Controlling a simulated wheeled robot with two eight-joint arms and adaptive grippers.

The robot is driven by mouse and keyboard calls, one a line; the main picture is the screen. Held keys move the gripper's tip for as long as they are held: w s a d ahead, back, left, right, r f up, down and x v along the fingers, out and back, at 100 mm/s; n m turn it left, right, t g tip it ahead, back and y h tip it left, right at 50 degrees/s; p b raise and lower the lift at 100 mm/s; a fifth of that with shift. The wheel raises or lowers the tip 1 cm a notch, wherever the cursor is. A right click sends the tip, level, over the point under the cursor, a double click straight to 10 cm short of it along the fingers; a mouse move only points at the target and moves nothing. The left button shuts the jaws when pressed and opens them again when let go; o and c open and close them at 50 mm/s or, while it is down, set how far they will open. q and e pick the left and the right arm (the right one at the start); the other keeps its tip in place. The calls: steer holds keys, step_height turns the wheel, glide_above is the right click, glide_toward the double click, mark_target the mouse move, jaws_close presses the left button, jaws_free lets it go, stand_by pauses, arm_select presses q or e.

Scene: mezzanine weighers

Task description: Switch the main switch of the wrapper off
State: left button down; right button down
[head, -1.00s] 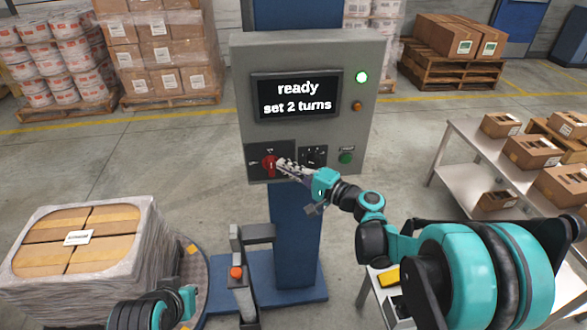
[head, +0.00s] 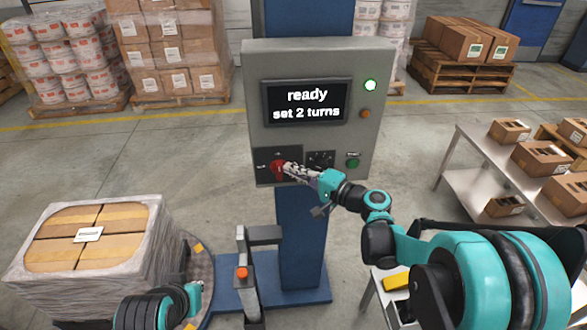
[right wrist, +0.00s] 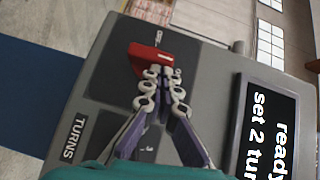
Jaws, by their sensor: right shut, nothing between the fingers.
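The wrapper's grey control box (head: 375,75) stands on a blue column, with a lit display (head: 305,103) reading "ready, set 2 turns". The red main switch (head: 277,170) is on a dark plate at the box's lower left. My right gripper (head: 289,168) is shut and empty, its fingertips at the switch and partly covering it. In the right wrist view the red switch (right wrist: 150,57) lies just beyond the closed fingertips (right wrist: 160,74); I cannot tell whether they touch. Only part of my left arm shows at bottom left; its gripper is not seen.
A dark dial marked TURNS (head: 321,160) and a green button (head: 353,163) sit right of the switch. A wrapped pallet load (head: 60,290) stands at lower left; a metal table (head: 452,185) with boxes is right.

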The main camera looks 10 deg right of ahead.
mark_target(276, 165)
steer(key=shift+a+r+n+g+h+p, duration=0.2)
steer(key=shift+r+n+g+h+p, duration=0.3)
steer(key=shift+p, duration=0.95)
steer(key=n+h+p, duration=0.1)
steer(key=p, duration=0.1)
steer(key=a+r+n+h+p, duration=0.1)
steer(key=n+g+h+p, duration=0.1)
steer(key=p, duration=0.1)
steer(key=shift+a+r+h+p, duration=0.2)
steer(key=shift+a+h+p, duration=0.1)
steer(key=shift+a+r+n+g+h+p, duration=0.15)
steer(key=shift+a+n+h+p, duration=0.15)
steer(key=shift+h+p, duration=0.2)
steer(key=shift+a+f+n+g+h+p, duration=0.1)
steer(key=shift+a+n+g+h+p, duration=0.1)
steer(key=shift+n+h+p, duration=0.3)
steer(key=shift+a+n+h+p, duration=0.4)
steer(key=shift+a+h, duration=0.1)
steer(key=shift+h, duration=0.6)
steer(key=shift+a+f, duration=0.2)
steer(key=shift+a, duration=0.15)
steer(key=shift+a+f, duration=0.1)
steer(key=shift+a, duration=0.25)
